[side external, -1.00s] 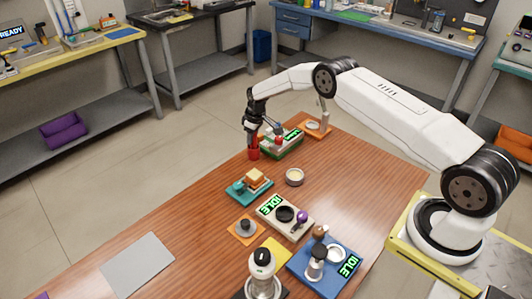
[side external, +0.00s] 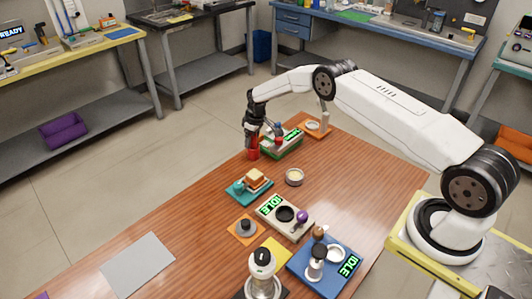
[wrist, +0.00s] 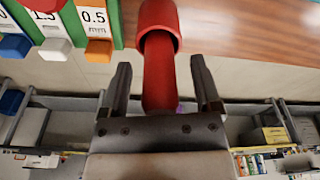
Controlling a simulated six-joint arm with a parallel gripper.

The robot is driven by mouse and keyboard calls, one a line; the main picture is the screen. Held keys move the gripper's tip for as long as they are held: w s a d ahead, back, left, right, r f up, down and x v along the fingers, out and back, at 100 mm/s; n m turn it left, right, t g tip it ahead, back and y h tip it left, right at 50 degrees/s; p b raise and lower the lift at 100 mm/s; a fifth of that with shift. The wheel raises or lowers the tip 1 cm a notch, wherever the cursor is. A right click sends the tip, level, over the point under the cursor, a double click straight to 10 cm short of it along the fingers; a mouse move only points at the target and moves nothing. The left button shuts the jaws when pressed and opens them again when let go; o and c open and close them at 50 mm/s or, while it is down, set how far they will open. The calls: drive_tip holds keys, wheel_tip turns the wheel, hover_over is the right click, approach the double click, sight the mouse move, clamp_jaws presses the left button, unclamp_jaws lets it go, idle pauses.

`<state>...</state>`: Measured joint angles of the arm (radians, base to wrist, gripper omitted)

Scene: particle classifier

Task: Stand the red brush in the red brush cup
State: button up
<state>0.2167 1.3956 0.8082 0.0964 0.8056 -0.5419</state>
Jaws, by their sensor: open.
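The red brush cup (side external: 252,154) stands on the wooden table near its far left edge. In the wrist view the red cup (wrist: 172,14) is at the top centre. The red brush (wrist: 158,75) has one end inside the cup's mouth, and its handle runs back between my fingers. My gripper (wrist: 161,64) is open, with one dark finger on each side of the handle and a gap on both sides. In the side view my gripper (side external: 253,136) is pointed down just above the cup. The brush's bristles are hidden.
A green-and-white unit with a lit display (side external: 287,143) stands close right of the cup; its labelled coloured tabs (wrist: 98,50) show in the wrist view. The table's left front is mostly clear.

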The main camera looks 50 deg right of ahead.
drive_tip(key=shift+r, duration=0.15)
drive_tip(key=shift+s+d+r, duration=0.1)
drive_tip(key=shift+s+r, duration=0.1)
drive_tip(key=shift+r, duration=1)
drive_tip(key=shift+s+r, duration=0.15)
drive_tip(key=shift+r, duration=1.1)
drive_tip(key=shift+s+d+r, duration=0.1)
drive_tip(key=shift+s+r, duration=0.1)
drive_tip(key=shift+r, duration=1)
drive_tip(key=shift+a+r, duration=0.1)
drive_tip(key=s+a+r+m, duration=0.1)
drive_tip(key=s+a+r, duration=0.3)
drive_tip(key=s+r, duration=0.15)
drive_tip(key=s+a+r+m, duration=0.1)
drive_tip(key=s+a+r, duration=0.35)
drive_tip(key=s, duration=0.25)
drive_tip(key=s+a+r, duration=0.1)
drive_tip(key=s+a, duration=0.1)
drive_tip(key=s, duration=0.8)
drive_tip(key=s+a+r+m, duration=0.1)
drive_tip(key=s+a, duration=0.1)
drive_tip(key=s, duration=0.8)
drive_tip(key=shift+s+r+t, duration=0.15)
drive_tip(key=shift+s+t, duration=0.1)
drive_tip(key=shift+t, duration=0.15)
